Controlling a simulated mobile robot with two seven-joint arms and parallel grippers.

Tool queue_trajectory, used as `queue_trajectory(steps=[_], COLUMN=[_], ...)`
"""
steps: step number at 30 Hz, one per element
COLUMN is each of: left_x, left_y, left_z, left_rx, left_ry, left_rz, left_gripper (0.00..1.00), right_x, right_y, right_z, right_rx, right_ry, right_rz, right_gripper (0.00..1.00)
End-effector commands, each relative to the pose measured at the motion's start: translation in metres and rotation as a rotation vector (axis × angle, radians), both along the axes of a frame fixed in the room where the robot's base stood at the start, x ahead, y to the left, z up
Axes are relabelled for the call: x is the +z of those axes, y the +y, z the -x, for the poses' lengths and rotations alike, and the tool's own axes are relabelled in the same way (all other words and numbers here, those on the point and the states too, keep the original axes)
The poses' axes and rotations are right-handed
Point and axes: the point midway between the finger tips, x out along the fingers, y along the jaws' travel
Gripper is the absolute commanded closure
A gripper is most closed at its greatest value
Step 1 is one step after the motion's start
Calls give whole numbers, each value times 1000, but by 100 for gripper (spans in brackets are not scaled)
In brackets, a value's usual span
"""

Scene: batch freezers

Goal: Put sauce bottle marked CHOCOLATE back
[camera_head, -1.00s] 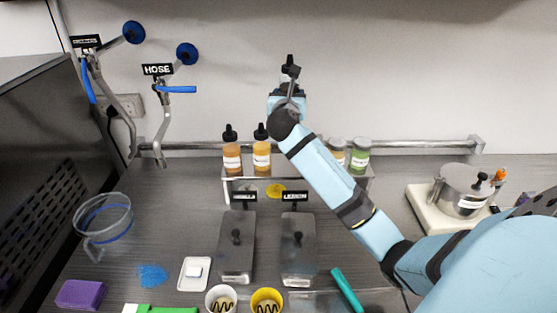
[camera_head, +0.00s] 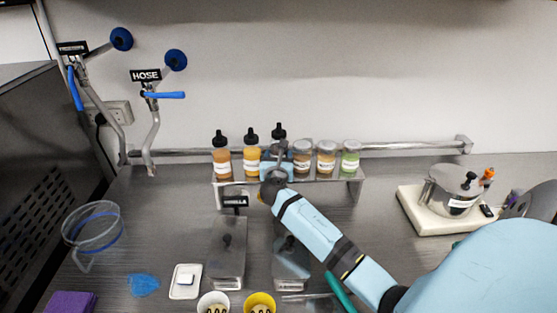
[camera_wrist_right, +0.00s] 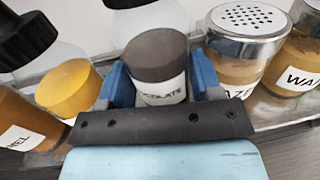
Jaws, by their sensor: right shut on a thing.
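The chocolate sauce bottle (camera_wrist_right: 158,68) is dark with a black cap and a white label partly reading "OLATE". My right gripper (camera_wrist_right: 160,92) is shut on it, one blue finger on each side. In the head view the bottle's black cap (camera_head: 279,131) shows above my right gripper (camera_head: 277,166), which hides most of its body. The bottle is in the row at the raised metal shelf (camera_head: 343,178), between a yellow sauce bottle (camera_head: 251,157) and a hazelnut-type shaker jar (camera_head: 303,157). I cannot tell whether its base touches the shelf. My left gripper is not in view.
A brown sauce bottle (camera_head: 221,161) stands left of the yellow one. More shaker jars (camera_head: 350,158) stand close on the right. Two lidded metal containers (camera_head: 226,262) sit below the shelf. A pot (camera_head: 452,191) stands at the right. Clear counter lies left of the shelf.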

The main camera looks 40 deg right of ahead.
Motion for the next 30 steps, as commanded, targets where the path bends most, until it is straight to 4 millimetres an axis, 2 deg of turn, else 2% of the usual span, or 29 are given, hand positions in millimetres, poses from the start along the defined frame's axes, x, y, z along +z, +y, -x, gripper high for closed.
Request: queue_trajectory(steps=[13, 14, 15, 25, 30], left_x=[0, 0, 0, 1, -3], left_y=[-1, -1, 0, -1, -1], left_z=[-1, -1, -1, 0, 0], left_rx=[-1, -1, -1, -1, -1], left_ry=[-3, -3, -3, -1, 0], left_rz=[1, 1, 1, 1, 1], left_gripper=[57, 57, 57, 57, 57], right_x=[-9, -10, -9, -5, -8], right_y=[0, 0, 0, 0, 18], right_z=[0, 0, 0, 0, 16], right_rx=[0, 0, 0, 0, 2], right_ry=[-2, -1, -1, -3, -1], right_rz=[1, 0, 0, 0, -1], right_gripper=[65, 38, 30, 30, 30])
